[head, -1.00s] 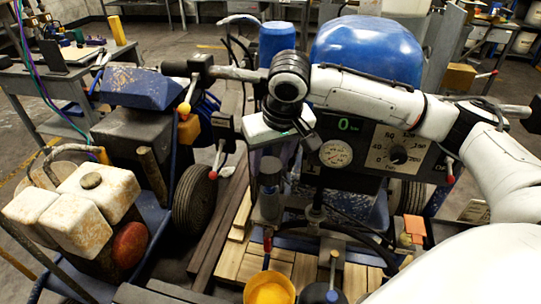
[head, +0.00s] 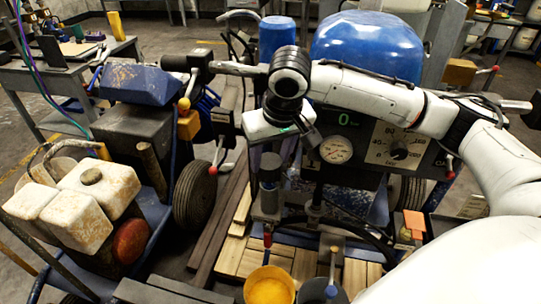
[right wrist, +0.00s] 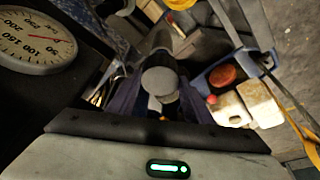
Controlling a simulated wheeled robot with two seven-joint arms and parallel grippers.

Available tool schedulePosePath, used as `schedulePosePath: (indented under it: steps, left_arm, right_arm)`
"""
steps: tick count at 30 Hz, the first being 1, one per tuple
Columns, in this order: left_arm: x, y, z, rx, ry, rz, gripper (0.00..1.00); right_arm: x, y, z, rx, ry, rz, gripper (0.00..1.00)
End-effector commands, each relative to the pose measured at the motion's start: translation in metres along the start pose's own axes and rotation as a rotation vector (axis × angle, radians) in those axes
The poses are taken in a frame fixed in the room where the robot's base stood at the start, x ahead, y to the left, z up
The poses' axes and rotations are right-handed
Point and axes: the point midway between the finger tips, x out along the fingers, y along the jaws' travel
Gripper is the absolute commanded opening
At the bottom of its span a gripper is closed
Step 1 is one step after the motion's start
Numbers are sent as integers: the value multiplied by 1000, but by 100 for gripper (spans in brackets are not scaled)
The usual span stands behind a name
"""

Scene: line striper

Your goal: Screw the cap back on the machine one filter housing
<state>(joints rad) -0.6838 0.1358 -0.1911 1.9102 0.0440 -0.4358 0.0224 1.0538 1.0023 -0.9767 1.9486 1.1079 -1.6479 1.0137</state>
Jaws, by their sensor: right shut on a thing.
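My right gripper (head: 268,152) reaches down from the white right arm at the middle of the head view. In the right wrist view its two fingers (right wrist: 160,98) stand on either side of a grey round cap (right wrist: 160,80), and the gripper is shut on it. In the head view the dark grey cap (head: 269,165) sits at the top of the upright grey filter housing (head: 267,200) of the machine. I cannot tell whether the cap's thread is engaged. My left gripper is not in view.
A pressure gauge (head: 336,149) and a dial panel (head: 398,147) are close to the right of the gripper. A yellow-filled bucket (head: 269,287) stands below on wooden planks (head: 240,258). A second machine with white tanks (head: 95,190) stands at the left.

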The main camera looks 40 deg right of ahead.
Motion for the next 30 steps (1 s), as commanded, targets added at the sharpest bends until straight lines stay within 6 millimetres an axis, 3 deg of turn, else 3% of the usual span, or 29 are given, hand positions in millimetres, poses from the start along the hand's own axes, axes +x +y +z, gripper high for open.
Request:
schedulePosePath:
  steps: [18, 30]
  left_arm:
    - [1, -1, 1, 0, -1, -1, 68]
    - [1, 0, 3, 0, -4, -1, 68]
  right_arm:
    - [17, 0, 5, 0, 0, -1, 24]
    - [17, 0, 5, 0, 0, 0, 24]
